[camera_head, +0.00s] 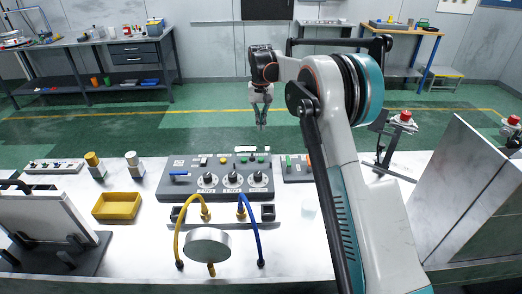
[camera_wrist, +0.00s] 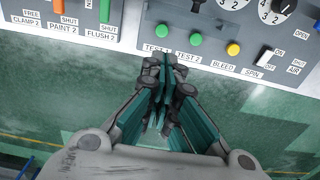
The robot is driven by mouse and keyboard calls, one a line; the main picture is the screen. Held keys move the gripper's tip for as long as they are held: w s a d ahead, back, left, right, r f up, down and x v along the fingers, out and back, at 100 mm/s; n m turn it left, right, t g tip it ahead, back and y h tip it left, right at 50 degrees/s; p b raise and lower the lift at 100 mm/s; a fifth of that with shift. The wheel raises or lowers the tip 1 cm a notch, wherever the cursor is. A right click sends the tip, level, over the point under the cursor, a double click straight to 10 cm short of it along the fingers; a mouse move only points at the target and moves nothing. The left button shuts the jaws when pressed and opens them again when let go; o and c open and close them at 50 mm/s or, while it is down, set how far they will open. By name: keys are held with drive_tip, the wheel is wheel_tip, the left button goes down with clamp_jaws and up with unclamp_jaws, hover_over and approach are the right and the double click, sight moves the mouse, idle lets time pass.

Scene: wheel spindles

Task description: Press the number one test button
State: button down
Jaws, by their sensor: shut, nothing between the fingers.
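The control panel (camera_head: 262,189) sits on the white bench in the head view. The wrist view shows its edge with a green button (camera_wrist: 163,30) above the TEST 1 label, a second green button (camera_wrist: 195,40) by TEST 2 and a yellow button (camera_wrist: 233,48) by BLEED. My gripper (camera_head: 262,124) is shut and empty, pointing down beyond the panel's far edge in the head view. In the wrist view its fingertips (camera_wrist: 166,62) overlap the TEST 1 label, just below that button in the picture. I see no contact; the height gap is hard to judge.
A white SPIN switch (camera_wrist: 265,57) is beside the yellow button. A smaller panel (camera_head: 298,168) adjoins on the right. Yellow and blue hoses (camera_head: 243,205) stand in front of the control panel, and a yellow bin (camera_head: 117,206) is to its left. Open floor lies beyond the bench.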

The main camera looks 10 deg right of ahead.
wheel_tip(320, 180, down, 14)
drive_tip(key=b, duration=0.4)
drive_tip(key=shift+b, duration=0.3)
drive_tip(key=shift+f, duration=0.8)
drive_tip(key=shift+s+f, duration=0.1)
drive_tip(key=shift+s, duration=0.1)
wheel_tip(320, 180, up, 15)
drive_tip(key=p, duration=0.5)
drive_tip(key=shift+f, duration=0.15)
